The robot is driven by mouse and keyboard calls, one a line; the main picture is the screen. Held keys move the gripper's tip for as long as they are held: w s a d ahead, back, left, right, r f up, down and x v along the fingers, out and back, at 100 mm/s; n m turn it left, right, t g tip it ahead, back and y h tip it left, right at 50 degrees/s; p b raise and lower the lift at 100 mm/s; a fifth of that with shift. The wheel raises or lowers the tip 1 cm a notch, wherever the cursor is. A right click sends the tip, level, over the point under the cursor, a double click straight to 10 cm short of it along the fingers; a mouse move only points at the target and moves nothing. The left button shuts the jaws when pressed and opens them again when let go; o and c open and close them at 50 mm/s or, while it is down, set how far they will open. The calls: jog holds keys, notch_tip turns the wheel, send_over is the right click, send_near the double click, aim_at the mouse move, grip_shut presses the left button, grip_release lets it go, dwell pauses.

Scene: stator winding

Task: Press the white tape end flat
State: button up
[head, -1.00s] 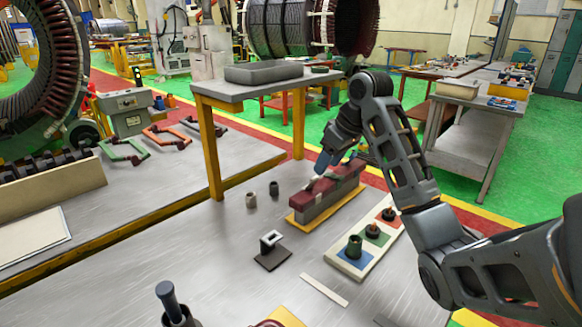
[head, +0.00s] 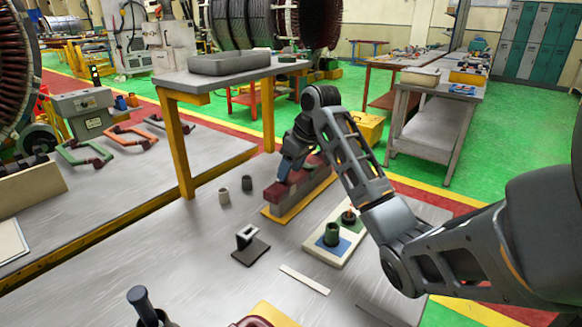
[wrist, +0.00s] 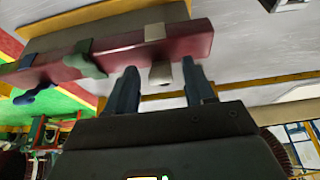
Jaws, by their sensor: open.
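The dark red bar (head: 290,193) lies on a grey block over a yellow-edged base in the head view. In the wrist view the bar (wrist: 190,38) crosses the upper part. A pale tape band (wrist: 154,32) wraps it, and a whitish tape end (wrist: 161,75) sticks out below the bar's edge. My gripper (wrist: 160,70) is open, with one finger on each side of the tape end and nothing clasped between them. Whether the fingers touch the bar cannot be told. In the head view my gripper (head: 284,168) is at the bar's near left part and hides the tape.
Green tape (wrist: 85,58) and a dark blue piece (wrist: 35,93) are farther left along the bar. A pale tray (head: 318,250) with small cups stands to the right. A raised table (head: 215,78) stands behind.

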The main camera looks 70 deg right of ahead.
jog(key=shift+c, duration=0.3)
grip_shut()
jog(key=t+b, duration=0.1)
jog(key=s+f+t+b, duration=0.1)
jog(key=t, duration=0.1)
jog(key=t+h+b, duration=0.1)
jog(key=t+b, duration=0.1)
jog(key=shift+s+a+f, duration=0.25)
jog(key=shift+s+f, duration=0.05)
jog(key=shift+s, duration=0.1)
jog(key=shift+o, duration=0.3)
grip_release()
